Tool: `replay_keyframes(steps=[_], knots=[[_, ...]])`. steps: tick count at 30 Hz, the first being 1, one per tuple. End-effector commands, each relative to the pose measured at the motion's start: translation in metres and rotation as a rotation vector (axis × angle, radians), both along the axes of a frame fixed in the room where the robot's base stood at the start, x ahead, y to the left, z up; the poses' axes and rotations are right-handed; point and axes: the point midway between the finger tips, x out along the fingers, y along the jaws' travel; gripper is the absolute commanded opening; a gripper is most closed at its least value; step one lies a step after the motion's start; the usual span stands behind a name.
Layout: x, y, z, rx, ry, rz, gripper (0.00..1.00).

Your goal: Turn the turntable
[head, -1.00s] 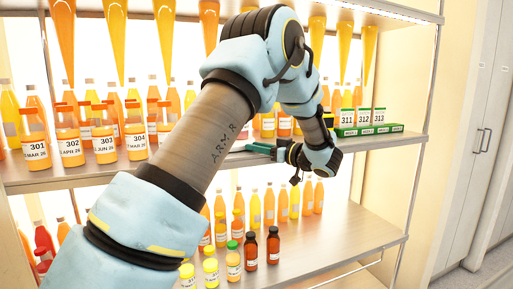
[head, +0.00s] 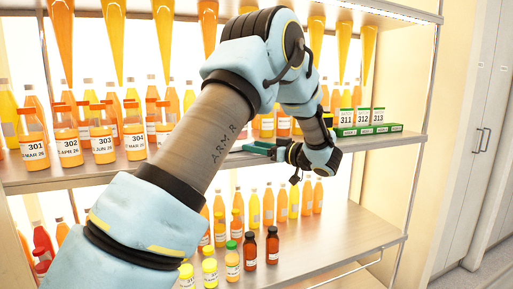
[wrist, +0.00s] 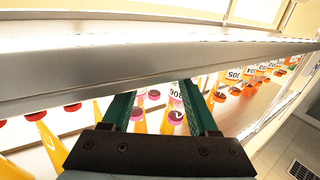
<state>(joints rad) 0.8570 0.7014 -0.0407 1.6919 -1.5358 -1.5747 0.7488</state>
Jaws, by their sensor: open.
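No turntable disc can be made out in either view. Numbered orange juice bottles (head: 67,147) stand at the front left of the middle shelf, and my arm hides what is to their right. My gripper (head: 255,148) is by that shelf's front edge, its teal fingers pointing left. In the wrist view, where labels show inverted, my gripper (wrist: 160,105) is open. Bottles with pink caps (wrist: 174,115) show between its fingers, and I cannot tell whether they touch. More numbered bottles with orange caps (wrist: 236,90) stand to the right.
Green boxes with number cards (head: 362,130) stand right of my gripper on the middle shelf (head: 400,141). Bottles fill part of the lower shelf, including two dark brown ones (head: 272,245). The lower shelf's right side (head: 350,235) is clear. Filled cones (head: 164,40) hang above.

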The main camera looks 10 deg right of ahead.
Motion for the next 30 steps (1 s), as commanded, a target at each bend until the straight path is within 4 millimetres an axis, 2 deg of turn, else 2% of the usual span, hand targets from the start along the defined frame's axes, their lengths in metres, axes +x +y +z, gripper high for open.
replay_keyframes(steps=[7,21,30], knots=[[-0.01,-0.009,-0.003,-0.001,0.001,-0.003,0.6],[-0.076,-0.059,-0.003,-0.001,0.001,-0.002,0.6],[-0.086,-0.067,0.0,0.0,0.0,0.0,0.6]])
